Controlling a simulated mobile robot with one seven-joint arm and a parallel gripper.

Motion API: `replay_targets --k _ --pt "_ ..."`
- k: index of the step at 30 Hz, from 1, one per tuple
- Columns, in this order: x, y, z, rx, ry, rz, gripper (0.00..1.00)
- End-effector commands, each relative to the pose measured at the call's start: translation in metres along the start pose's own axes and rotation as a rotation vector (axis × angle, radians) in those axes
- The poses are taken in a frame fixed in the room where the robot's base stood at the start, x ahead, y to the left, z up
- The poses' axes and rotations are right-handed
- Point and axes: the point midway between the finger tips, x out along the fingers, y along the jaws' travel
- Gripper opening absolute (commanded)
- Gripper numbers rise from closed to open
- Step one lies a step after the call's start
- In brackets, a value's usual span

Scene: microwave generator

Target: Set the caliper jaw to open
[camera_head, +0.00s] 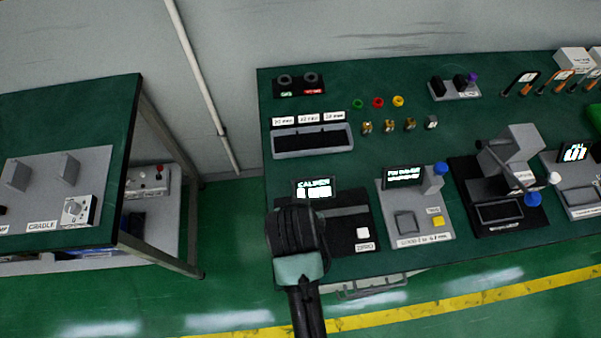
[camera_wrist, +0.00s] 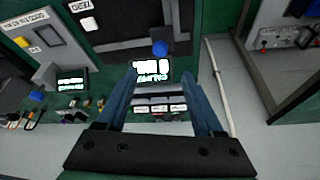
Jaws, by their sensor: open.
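The caliper station is a black base (camera_head: 362,215) with a grey bar, a lit display (camera_head: 316,189) and a white zero button (camera_head: 363,234). In the head view my gripper (camera_head: 296,232) hangs over its left part and hides it; the fingertips do not show there. In the wrist view, which looks turned around, my gripper (camera_wrist: 160,77) is open and empty, its two blue fingers apart. A small blue knob (camera_wrist: 160,47) appears between and just beyond the fingertips, beside the lit display (camera_wrist: 150,70). Contact with the knob cannot be told. The jaw's position is unclear.
A gauge station with a blue knob and yellow button (camera_head: 438,221) stands close on the right. A grey tray (camera_head: 312,152) and small coloured parts lie behind. A separate table (camera_head: 70,110) stands left, across a floor gap. A grey handle-like frame (camera_head: 372,289) sticks out at the front edge.

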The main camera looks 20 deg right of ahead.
Motion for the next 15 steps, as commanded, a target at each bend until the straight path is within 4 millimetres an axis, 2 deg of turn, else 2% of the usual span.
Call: replay_targets --k 15 --pt "0.082 0.000 -0.001 0.001 0.001 0.000 0.69"
